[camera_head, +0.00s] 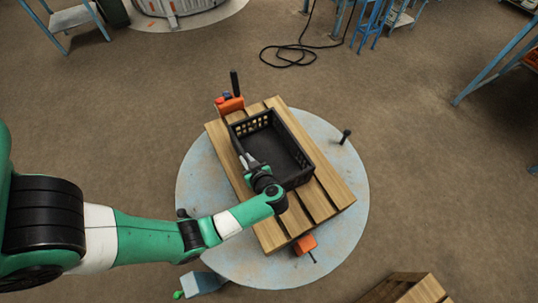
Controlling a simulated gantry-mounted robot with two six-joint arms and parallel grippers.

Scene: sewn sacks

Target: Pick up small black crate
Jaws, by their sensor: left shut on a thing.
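The small black crate (287,156) sits upright on a wooden slatted pallet in the middle of the camera_head view. It looks empty, and its long sides run from upper left to lower right. My left gripper (246,160) is at the crate's left long wall, shut on that wall. The gripper body and wrist hide part of the wall and its lower left corner. Only the left arm shows, coming in from the left edge; my right gripper is not in view.
The wooden pallet (334,187) rests on a round pale metal table (353,226). Orange clamps (305,244) sit at the pallet's ends, and a black post (345,136) stands to the right. Another wooden pallet (424,290) is at the lower right. A black cable (290,49) lies on the floor.

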